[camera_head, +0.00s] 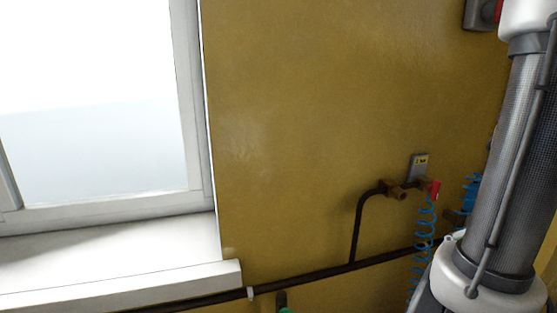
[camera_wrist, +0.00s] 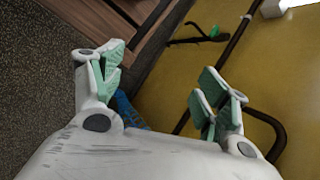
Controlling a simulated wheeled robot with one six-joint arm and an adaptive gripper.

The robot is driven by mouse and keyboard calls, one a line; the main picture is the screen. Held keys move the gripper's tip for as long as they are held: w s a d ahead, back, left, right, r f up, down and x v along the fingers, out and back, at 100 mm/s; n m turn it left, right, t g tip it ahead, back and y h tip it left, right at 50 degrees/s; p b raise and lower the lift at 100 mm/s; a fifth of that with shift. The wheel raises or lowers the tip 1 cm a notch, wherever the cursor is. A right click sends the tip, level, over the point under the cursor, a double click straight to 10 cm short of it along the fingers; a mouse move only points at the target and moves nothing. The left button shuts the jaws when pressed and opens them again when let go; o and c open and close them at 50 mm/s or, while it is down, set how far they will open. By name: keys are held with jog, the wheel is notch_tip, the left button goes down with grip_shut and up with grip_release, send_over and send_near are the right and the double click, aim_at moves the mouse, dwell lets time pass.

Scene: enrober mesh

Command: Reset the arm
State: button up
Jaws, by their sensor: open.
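My gripper (camera_wrist: 158,90) shows in the wrist view, its two green-padded fingers spread wide apart. Nothing is between the pads, so it is open and empty. Behind it are the yellow wall, a dark pipe and part of a blue coiled hose. In the head view a grey mesh-covered arm link of mine with white joints stands at the right edge. My gripper is outside the head view.
The yellow wall (camera_head: 320,110) carries a dark pipe (camera_head: 320,271) with a red-handled valve (camera_head: 434,189) and blue coiled hose (camera_head: 424,235). A window (camera_head: 95,110) with a white sill (camera_head: 120,265) is at left. Brown boards (camera_wrist: 110,20) lie beside dark speckled floor (camera_wrist: 35,70).

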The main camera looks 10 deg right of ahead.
jog(key=w+a+r+n+t+h, duration=0.3)
jog(key=w+a+r+n+h, duration=0.2)
jog(key=r+n, duration=0.7)
jog(key=w+a+r, duration=0.1)
jog(key=w+a, duration=0.1)
jog(key=a, duration=0.2)
jog(key=shift+w+r+n, duration=0.15)
jog(key=shift+r+n, duration=0.05)
jog(key=shift+n, duration=0.2)
